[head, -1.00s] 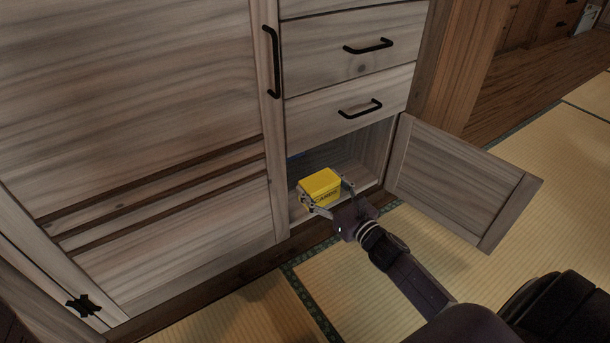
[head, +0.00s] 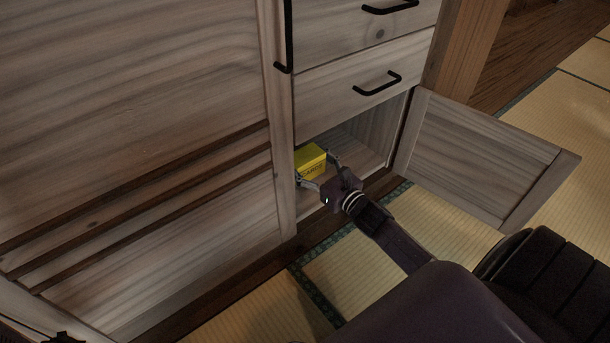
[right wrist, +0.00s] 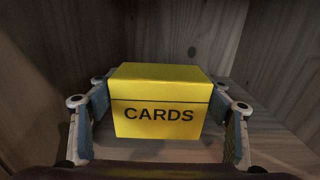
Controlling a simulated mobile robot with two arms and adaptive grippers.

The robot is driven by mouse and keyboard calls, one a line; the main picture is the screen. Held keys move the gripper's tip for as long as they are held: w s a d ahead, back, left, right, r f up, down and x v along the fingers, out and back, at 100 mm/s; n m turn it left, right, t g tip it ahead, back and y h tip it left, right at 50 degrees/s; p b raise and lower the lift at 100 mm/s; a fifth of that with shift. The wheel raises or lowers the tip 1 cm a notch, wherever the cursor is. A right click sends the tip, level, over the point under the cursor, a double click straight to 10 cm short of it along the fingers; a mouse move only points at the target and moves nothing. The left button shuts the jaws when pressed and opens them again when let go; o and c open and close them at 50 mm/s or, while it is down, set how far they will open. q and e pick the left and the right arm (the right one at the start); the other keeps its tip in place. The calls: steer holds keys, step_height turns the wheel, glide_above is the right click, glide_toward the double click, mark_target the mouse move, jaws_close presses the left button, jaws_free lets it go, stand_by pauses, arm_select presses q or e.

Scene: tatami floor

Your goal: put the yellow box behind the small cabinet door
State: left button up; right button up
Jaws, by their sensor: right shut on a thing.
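The yellow box (head: 311,158), marked "CARDS", is inside the mouth of the low cabinet compartment (head: 372,145). My right gripper (head: 318,172) is shut on the box, with one finger on each side. In the right wrist view the yellow box (right wrist: 160,110) sits upright between the fingers, with wooden compartment walls around it. I cannot tell whether its underside touches the compartment floor (right wrist: 270,140). The small cabinet door (head: 480,155) stands wide open to the right of the compartment. My left gripper is not in view.
Closed drawers with black handles (head: 378,84) are just above the opening. A large closed panel (head: 130,110) is on the left. A dark wooden sill (head: 335,222) runs along the cabinet base. Tatami floor (head: 440,222) is clear below the open door.

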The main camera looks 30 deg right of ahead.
mark_target(312, 177)
steer(key=shift+f+b, duration=1.65)
steer(key=shift+f, duration=0.7)
steer(key=shift+f, duration=0.15)
steer(key=o, duration=1.2)
steer(key=shift+o, duration=0.2)
steer(key=shift+s, duration=0.2)
steer(key=s+p, duration=0.6)
steer(key=s, duration=0.5)
steer(key=shift+s+d, duration=0.3)
steer(key=shift+d, duration=0.1)
